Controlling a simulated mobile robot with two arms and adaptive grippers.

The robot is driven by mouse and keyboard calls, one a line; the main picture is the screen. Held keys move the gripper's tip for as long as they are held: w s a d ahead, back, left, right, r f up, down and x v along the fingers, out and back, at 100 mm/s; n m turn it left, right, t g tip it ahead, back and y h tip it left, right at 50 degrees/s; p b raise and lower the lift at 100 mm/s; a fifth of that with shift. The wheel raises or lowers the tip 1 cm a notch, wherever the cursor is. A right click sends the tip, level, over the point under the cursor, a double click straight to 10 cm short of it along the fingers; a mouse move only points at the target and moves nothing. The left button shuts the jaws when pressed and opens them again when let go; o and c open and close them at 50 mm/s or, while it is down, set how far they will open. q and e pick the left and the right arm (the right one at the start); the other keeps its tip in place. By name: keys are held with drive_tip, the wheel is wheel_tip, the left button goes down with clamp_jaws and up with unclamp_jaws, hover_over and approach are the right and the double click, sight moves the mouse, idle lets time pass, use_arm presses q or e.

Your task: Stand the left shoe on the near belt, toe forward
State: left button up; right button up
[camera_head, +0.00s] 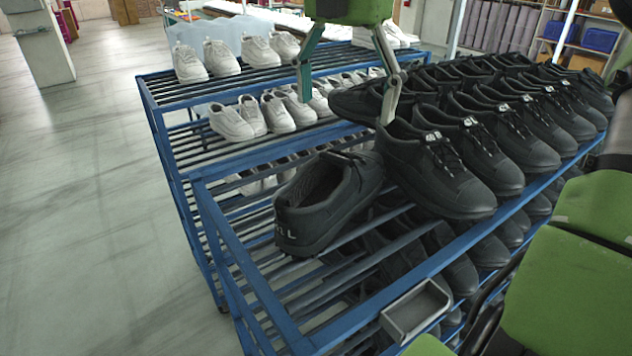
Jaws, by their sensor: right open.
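A black shoe marked with an L on its heel (325,205) sits upright on the blue rack's bars at the left end of the black shoes. Its heel faces me and its toe points away to the upper right. My right gripper (346,111) hangs open and empty, fingers pointing down. In the picture its fingertips show above and beyond this shoe; one finger overlaps the neighbouring black shoes, and I cannot tell whether it touches them. My left gripper is not in view. No belt can be made out.
Rows of black shoes (445,165) fill the blue rack (262,300) to the right, with more below. A grey holder (415,310) hangs on its front rail. White shoes (260,52) stand on a rack behind. The floor (95,190) at left is clear.

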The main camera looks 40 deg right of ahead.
sight(340, 156)
wheel_tip(340, 156, down, 8)
drive_tip(key=shift+s+p, duration=0.1)
drive_tip(key=shift+p, duration=0.55)
drive_tip(key=shift+a+f+p, duration=0.15)
drive_tip(key=shift+f+p, duration=0.35)
drive_tip(key=f+p, duration=0.2)
drive_tip(key=f, duration=0.1)
drive_tip(key=shift+w+a+f, duration=0.2)
drive_tip(key=shift+f, duration=0.05)
drive_tip(key=shift+w+d+f, duration=0.1)
drive_tip(key=shift+f, duration=0.4)
drive_tip(key=shift+r, duration=0.1)
drive_tip(key=c, duration=1.5)
